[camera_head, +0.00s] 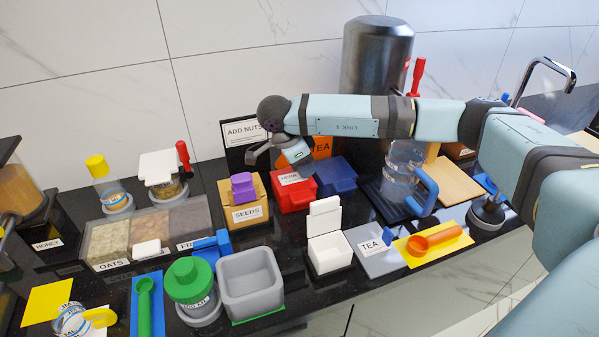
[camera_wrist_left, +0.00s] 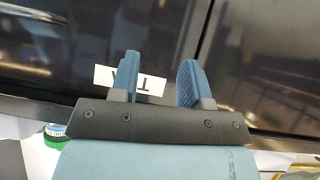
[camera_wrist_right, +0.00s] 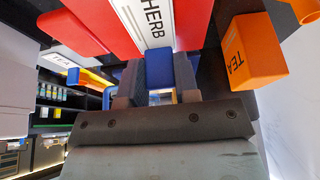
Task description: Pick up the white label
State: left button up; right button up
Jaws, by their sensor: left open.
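A white label (camera_wrist_left: 151,86) with large dark letters, partly legible as a T and an A, shows against a dark glossy surface in the left wrist view. My left gripper (camera_wrist_left: 160,82) is open, its two blue fingers apart. The left finger covers part of the label; I cannot tell whether it touches. The left gripper is outside the head view. My right gripper (camera_head: 268,153) is in front of the ADD NUTS sign (camera_head: 243,132). In the right wrist view, a blue piece (camera_wrist_right: 158,68) appears between its fingers, under the red HERB box (camera_wrist_right: 100,25); whether they grip it is unclear.
The dark counter is crowded. A dark cylinder (camera_head: 375,60) stands at the back.

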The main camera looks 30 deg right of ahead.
jog(key=shift+c, duration=0.2)
jog(key=shift+r, duration=0.5)
notch_tip(320, 180, up, 23)
jog(key=p, duration=0.5)
jog(key=shift+f+p, duration=0.15)
jog(key=shift+p, duration=0.25)
dwell(0.7)
dwell(0.7)
